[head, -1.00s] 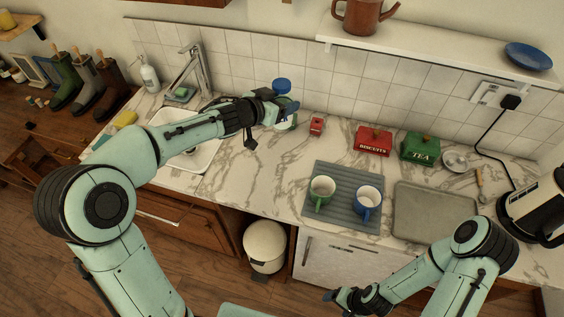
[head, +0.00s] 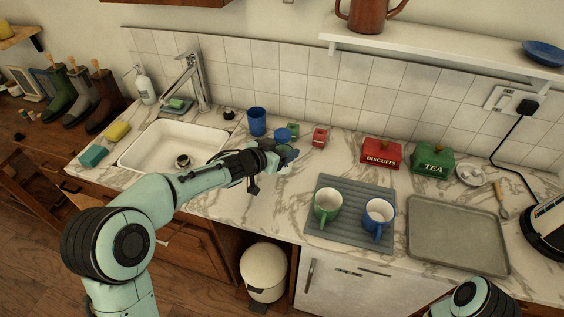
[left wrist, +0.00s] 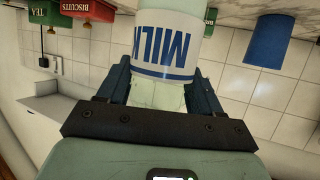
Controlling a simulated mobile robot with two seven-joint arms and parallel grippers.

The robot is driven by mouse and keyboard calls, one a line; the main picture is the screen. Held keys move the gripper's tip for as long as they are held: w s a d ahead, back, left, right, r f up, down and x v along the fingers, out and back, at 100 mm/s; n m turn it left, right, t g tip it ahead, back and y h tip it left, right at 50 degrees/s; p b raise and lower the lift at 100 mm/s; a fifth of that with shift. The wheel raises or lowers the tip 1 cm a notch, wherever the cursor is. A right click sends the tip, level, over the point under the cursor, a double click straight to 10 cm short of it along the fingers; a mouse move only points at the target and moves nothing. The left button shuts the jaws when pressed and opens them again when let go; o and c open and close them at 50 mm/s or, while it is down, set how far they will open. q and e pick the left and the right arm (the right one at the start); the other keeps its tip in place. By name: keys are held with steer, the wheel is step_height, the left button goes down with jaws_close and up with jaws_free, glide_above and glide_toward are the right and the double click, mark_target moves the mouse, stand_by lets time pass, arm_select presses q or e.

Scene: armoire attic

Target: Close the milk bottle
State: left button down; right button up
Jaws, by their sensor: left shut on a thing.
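My left gripper (head: 284,153) is shut on the milk bottle (left wrist: 168,50). In the left wrist view, which is upside down, the bottle is white with a blue MILK label. It stands between my two fingers, which clasp its narrower upper part. In the head view the gripper covers most of the bottle. A round blue piece (head: 282,134) shows at the fingers; I cannot tell whether it is a cap seated on the bottle. The bottle's mouth is hidden in the wrist view. My right gripper is out of view.
A blue cup (head: 257,121) stands behind the gripper. A small red box (head: 320,137) is to its right. A green mug (head: 327,203) and a blue mug (head: 378,215) stand on a grey mat (head: 336,240). A grey tray (head: 458,240) lies to the right; the sink (head: 150,145) is left.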

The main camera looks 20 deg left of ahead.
arm_select(q)
steer(key=shift+f+b, duration=1.3)
steer(key=shift+f, duration=0.75)
steer(key=shift+f, duration=0.15)
steer(key=shift+f, duration=0.15)
steer(key=shift+c, duration=0.8)
jaws_free()
